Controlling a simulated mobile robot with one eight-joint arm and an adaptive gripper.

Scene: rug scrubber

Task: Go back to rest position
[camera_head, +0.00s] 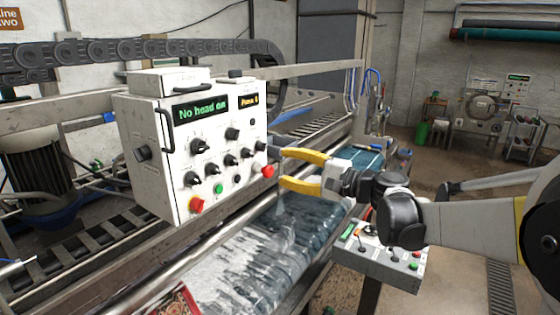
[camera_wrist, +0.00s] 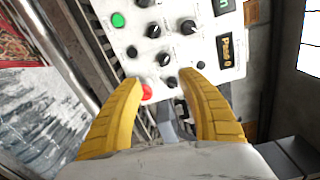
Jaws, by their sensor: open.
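My gripper (camera_head: 283,168) has yellow fingers and is open and empty. In the head view it is in front of the right side of a white control box (camera_head: 150,155), close to a red button (camera_head: 267,171). I cannot tell whether a finger touches the box. The box's green display (camera_head: 201,109) reads "No head on". In the wrist view my gripper (camera_wrist: 160,82) points at the same box (camera_wrist: 170,20), with the red button (camera_wrist: 147,91) near the left fingertip and a black knob (camera_wrist: 172,82) between the fingertips.
A smaller grey control panel (camera_head: 380,258) with buttons and levers stands below my arm. A wet surface (camera_head: 245,260) of the rug machine runs below the box, with a metal rail (camera_head: 180,262) along it. Open floor (camera_head: 450,180) lies at the back right.

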